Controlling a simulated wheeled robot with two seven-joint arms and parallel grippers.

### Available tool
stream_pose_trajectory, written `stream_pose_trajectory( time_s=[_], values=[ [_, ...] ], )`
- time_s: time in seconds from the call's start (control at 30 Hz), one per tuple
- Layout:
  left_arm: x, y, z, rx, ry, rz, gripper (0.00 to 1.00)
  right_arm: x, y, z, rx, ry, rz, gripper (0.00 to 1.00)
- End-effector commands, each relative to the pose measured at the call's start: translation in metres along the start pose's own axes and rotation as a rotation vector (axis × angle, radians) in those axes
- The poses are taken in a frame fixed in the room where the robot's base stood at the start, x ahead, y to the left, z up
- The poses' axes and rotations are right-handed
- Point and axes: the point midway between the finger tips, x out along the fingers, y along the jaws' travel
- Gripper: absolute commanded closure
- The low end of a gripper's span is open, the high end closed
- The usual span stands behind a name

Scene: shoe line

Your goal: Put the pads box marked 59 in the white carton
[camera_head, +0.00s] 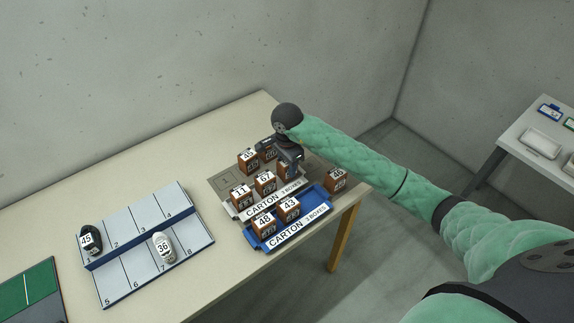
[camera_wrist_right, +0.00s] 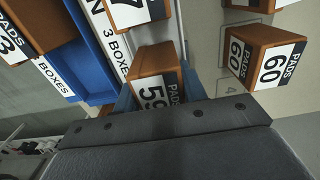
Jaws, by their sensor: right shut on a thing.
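The pads box marked 59 (camera_wrist_right: 155,85) is a brown box with a white label, seen in the right wrist view beside my dark gripper. My right gripper (camera_head: 287,158) is shut on it at the right end of the white carton (camera_head: 278,201). In the head view the gripper hides the box. I cannot tell whether the box touches the carton floor. The boxes marked 17 (camera_head: 241,196) and 67 (camera_head: 265,181) stand in the white carton, to the left of the gripper. My left gripper is not in view.
A blue carton (camera_head: 303,234) in front holds boxes 48 (camera_head: 264,223) and 43 (camera_head: 289,208). Boxes 45 (camera_head: 248,161) and 60 (camera_wrist_right: 262,55) stand behind the white carton. Box 46 (camera_head: 337,180) stands near the table's right edge. A numbered rack (camera_head: 125,265) with two shoes lies left.

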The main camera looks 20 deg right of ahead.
Motion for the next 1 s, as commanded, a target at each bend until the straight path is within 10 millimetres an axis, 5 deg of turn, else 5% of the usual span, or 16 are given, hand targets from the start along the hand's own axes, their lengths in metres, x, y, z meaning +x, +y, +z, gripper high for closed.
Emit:
stream_pose_trajectory(
  time_s=[0.27,0.77,0.8,0.87,1.0],
  values=[
    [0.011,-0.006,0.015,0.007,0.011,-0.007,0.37,0.014,0.000,0.000,0.001,-0.001,-0.001,0.82],
    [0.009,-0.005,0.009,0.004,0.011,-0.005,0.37,0.018,0.000,0.000,0.000,0.000,-0.002,0.82],
    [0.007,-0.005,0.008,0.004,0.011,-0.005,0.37,0.017,0.000,0.000,0.000,0.000,-0.002,0.51],
    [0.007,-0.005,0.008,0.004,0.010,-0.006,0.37,0.017,0.000,0.000,0.000,0.000,-0.002,0.39],
    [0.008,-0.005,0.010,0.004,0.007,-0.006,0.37,0.017,0.000,0.000,0.000,-0.001,-0.002,0.37]
  ],
)
